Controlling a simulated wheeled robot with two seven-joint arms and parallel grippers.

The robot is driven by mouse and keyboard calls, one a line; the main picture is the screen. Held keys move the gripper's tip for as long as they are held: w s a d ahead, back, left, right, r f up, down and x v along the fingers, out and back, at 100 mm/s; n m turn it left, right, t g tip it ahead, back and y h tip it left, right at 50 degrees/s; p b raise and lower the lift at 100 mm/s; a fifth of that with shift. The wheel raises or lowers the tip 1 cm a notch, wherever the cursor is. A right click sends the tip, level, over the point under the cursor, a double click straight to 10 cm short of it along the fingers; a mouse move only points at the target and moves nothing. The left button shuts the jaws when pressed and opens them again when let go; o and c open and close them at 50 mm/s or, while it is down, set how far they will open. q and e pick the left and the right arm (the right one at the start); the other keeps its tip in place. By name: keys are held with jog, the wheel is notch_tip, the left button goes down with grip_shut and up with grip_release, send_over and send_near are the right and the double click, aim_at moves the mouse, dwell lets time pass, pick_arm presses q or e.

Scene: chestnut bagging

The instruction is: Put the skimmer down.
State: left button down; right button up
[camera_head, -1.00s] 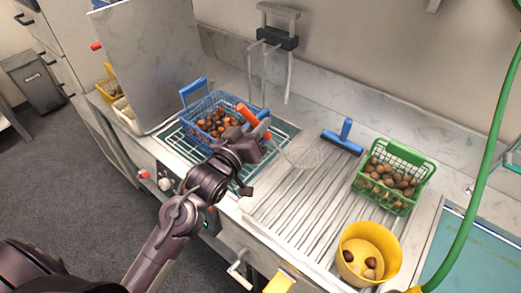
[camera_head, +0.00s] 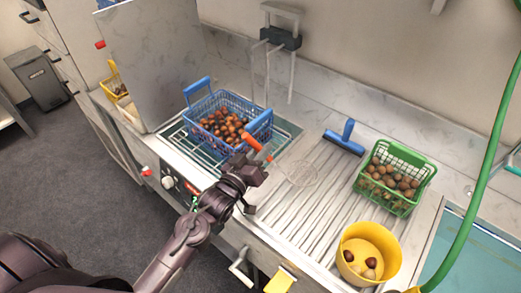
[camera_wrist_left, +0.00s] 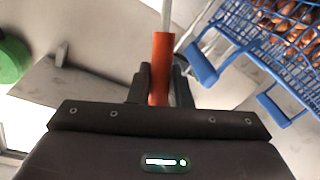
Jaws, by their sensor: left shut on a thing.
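The skimmer has an orange handle (camera_head: 252,141) and a round wire mesh head (camera_head: 299,172). My left gripper (camera_head: 257,161) is shut on the orange handle. In the left wrist view the orange handle (camera_wrist_left: 160,68) stands between the two dark fingers, with a thin metal rod running on from its far end. The mesh head shows over the ribbed draining board (camera_head: 285,218); I cannot tell whether it touches the board. My right gripper is not in view.
A blue basket of chestnuts (camera_head: 203,105) stands on the rack to the left. A blue squeegee (camera_head: 343,142), a green basket of chestnuts (camera_head: 395,208) and a yellow bowl (camera_head: 347,246) are on the right. The middle of the board is bare.

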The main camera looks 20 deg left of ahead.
pick_arm(q)
jog(key=c, duration=1.3)
grip_release()
jog(key=shift+c, duration=0.2)
jog(key=shift+r, duration=0.15)
jog(key=shift+s, duration=0.25)
jog(key=b+v, duration=0.2)
jog(key=v, duration=0.9)
jog(key=shift+s+b, duration=0.25)
jog(key=shift+b, duration=0.05)
jog(key=shift+a, duration=0.1)
